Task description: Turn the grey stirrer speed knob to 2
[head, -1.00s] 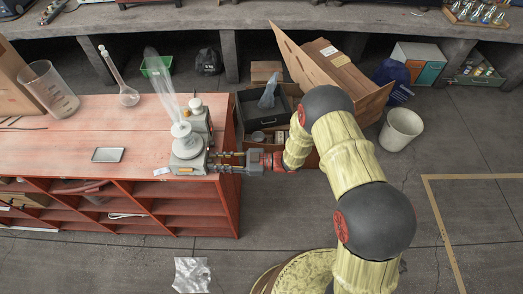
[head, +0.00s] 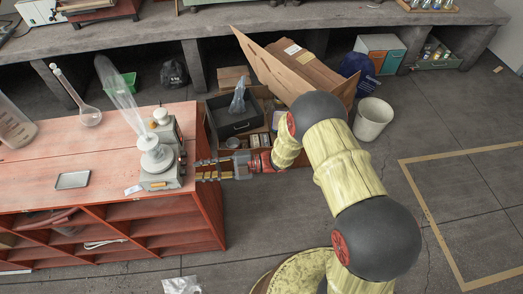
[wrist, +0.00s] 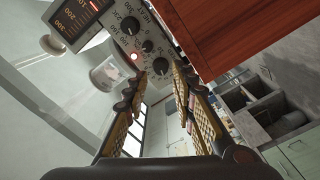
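The hotplate stirrer (head: 158,180) is a grey box near the right end of the red-topped bench. My gripper (head: 200,170) is just right of the stirrer. In the wrist view its fingers (wrist: 169,72) are apart, tips near the lower knob; contact is unclear.
An open cardboard box (head: 300,75) and a white bin (head: 372,119) stand beyond my arm.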

